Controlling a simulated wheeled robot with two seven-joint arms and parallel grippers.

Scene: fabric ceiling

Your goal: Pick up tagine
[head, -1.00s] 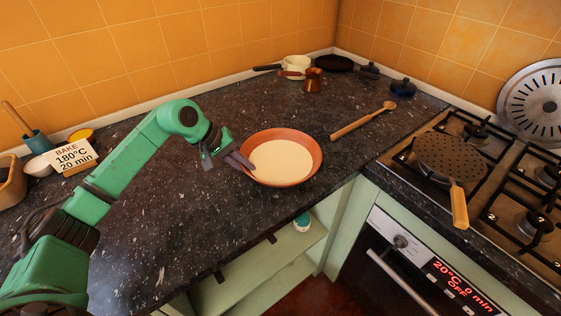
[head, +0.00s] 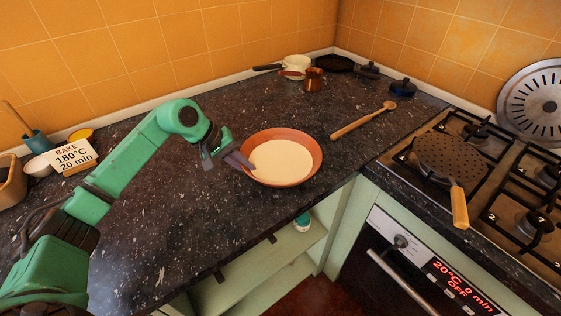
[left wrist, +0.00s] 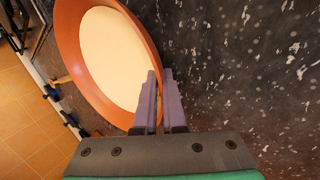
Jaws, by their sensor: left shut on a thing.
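The tagine (head: 281,158) is a round terracotta dish with a cream inside, lying on the dark speckled counter in the head view. It also shows in the left wrist view (left wrist: 68,52), at the upper left. My left gripper (head: 238,160) reaches it from the left and is shut on its near-left rim. In the left wrist view the two purple-grey fingers (left wrist: 160,85) stand close together, one over the dish's inside and one outside it. I cannot tell whether the dish is off the counter. My right gripper is not in view.
A wooden spoon (head: 364,120) lies right of the dish. Pots and a copper pot (head: 314,80) stand at the back corner. The stove (head: 490,185) with a perforated pan (head: 450,158) is at the right. A bake sign (head: 75,156) stands at the left. The counter's front edge is close.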

